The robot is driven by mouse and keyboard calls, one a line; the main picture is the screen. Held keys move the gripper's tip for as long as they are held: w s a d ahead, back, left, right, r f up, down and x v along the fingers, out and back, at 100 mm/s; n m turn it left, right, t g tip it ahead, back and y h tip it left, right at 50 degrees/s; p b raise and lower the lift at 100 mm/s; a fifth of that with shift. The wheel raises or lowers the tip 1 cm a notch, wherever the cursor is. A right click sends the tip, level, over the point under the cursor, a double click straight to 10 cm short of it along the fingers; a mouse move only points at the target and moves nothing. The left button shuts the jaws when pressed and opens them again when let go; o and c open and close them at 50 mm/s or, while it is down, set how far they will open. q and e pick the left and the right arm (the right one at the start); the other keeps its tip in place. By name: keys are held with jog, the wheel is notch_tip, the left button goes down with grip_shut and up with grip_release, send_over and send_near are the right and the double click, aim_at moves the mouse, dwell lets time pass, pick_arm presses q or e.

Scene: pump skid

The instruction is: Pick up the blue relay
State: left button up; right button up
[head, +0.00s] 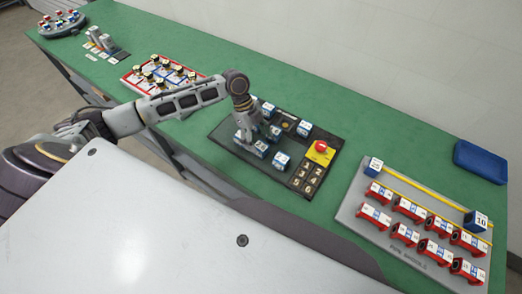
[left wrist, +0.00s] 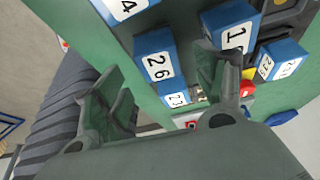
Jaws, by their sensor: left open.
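Several blue relays with white number labels stand on a dark board (head: 225,139) in the head view, one of them (head: 282,160) near its front edge. I cannot tell which one the task means. My left gripper (head: 249,136) is low over the board's left half, among the relays, and hides part of some. In the left wrist view the jaws (left wrist: 165,92) are open with nothing held. A relay marked 26 (left wrist: 155,66) is beyond the gap between the fingers, and one marked 1 (left wrist: 232,30) is close to the right finger. My right gripper is out of view.
A red button on a yellow plate (head: 320,152) is on the board's right side. To the right, a grey panel (head: 350,212) carries red parts and blue blocks; a blue bin (head: 481,161) lies behind. A white-and-red tray (head: 137,80) is left. Green table (head: 400,130) shows between.

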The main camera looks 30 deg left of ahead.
aim_at(261, 146)
pick_arm(q)
jog(key=shift+p+x, duration=0.3)
jog(key=shift+x, duration=1.7)
jog(key=shift+c, duration=0.5)
jog(key=c, duration=1.1)
jog(key=shift+r+b, duration=0.5)
jog(key=shift+r, duration=4.55)
